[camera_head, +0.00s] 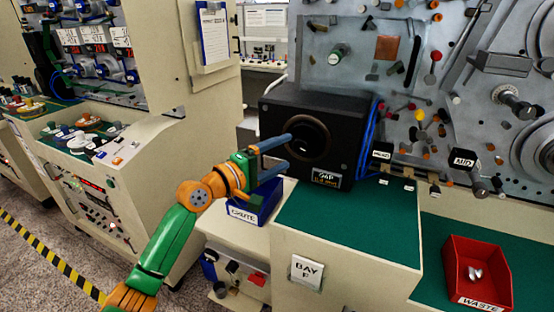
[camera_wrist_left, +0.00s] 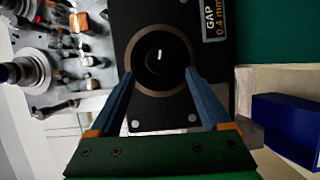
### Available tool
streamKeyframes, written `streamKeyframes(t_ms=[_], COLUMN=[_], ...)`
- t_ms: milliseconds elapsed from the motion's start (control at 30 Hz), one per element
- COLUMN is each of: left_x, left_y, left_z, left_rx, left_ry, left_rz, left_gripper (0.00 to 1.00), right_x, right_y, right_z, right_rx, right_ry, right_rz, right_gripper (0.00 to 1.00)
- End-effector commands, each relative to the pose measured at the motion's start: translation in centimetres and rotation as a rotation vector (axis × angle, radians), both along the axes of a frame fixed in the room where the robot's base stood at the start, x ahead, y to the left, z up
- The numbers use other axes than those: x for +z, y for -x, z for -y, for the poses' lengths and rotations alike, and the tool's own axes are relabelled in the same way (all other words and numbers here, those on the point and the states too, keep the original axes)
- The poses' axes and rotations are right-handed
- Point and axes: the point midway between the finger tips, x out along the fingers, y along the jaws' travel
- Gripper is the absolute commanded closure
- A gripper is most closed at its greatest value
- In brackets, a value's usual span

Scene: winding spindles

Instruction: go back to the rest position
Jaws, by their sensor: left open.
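My left gripper (camera_head: 289,152) reaches in from the left in the head view, its two blue fingers spread apart with nothing between them. It points at the round dark opening in the front of a black box (camera_head: 270,120) labelled with a gap size. In the left wrist view the open fingers (camera_wrist_left: 152,76) lie on either side of the ringed opening (camera_wrist_left: 159,57), with a small bright slit at its centre. I cannot tell whether the fingertips touch the box. My right gripper is in neither view.
A blue chute bin (camera_head: 242,212) sits just below my left gripper. A green work surface (camera_head: 345,225) lies to the right, and a red waste bin (camera_head: 455,270) holding a small metal piece stands at lower right. A grey panel (camera_head: 330,60) with pegs rises behind.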

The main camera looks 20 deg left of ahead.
Motion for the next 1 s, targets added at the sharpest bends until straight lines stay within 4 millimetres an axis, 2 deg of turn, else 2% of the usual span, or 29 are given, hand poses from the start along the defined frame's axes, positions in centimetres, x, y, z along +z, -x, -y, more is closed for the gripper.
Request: streamKeyframes(t_ms=[100,200,567,633,667,733,767,800,833,867,900,933,967,1000], left_x=[-0.2,-0.1,0.0,-1.1,-2.3,-7.2,-10.0,-14.3,-17.5,-20.7,-24.8,-27.9,-30.8,-34.5], left_y=[1.4,1.8,1.8,1.5,1.3,0.6,0.5,0.7,1.1,1.8,3.0,4.2,5.6,7.8], left_z=[-0.7,-0.8,-0.8,-1.1,-1.5,-2.6,-3.2,-3.9,-4.4,-4.8,-5.2,-5.3,-5.5,-5.5], left_rx=[0.002,0.000,0.001,0.015,0.031,0.084,0.108,0.137,0.151,0.161,0.161,0.152,0.139,0.110], left_ry=[-0.001,-0.001,0.000,-0.012,-0.031,-0.104,-0.153,-0.231,-0.295,-0.364,-0.455,-0.523,-0.594,-0.686], left_rz=[0.000,0.000,-0.001,-0.015,-0.030,-0.091,-0.126,-0.182,-0.226,-0.269,-0.326,-0.369,-0.411,-0.465], left_gripper=[0.19,0.19,0.19,0.19,0.19,0.19,0.19,0.19,0.19,0.19,0.19,0.19,0.19,0.19], right_x=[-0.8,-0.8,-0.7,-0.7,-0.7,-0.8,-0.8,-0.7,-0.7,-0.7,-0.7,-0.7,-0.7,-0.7], right_y=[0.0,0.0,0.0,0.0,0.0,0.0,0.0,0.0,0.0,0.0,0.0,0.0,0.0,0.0], right_z=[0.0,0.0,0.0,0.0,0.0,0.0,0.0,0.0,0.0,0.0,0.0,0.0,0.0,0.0], right_rx=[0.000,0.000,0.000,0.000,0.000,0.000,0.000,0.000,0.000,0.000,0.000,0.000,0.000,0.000], right_ry=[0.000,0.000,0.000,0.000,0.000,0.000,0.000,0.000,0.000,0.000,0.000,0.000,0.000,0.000], right_rz=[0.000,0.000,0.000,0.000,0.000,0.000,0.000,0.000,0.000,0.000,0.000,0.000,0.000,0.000], right_gripper=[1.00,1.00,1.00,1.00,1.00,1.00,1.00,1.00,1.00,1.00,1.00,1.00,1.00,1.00])
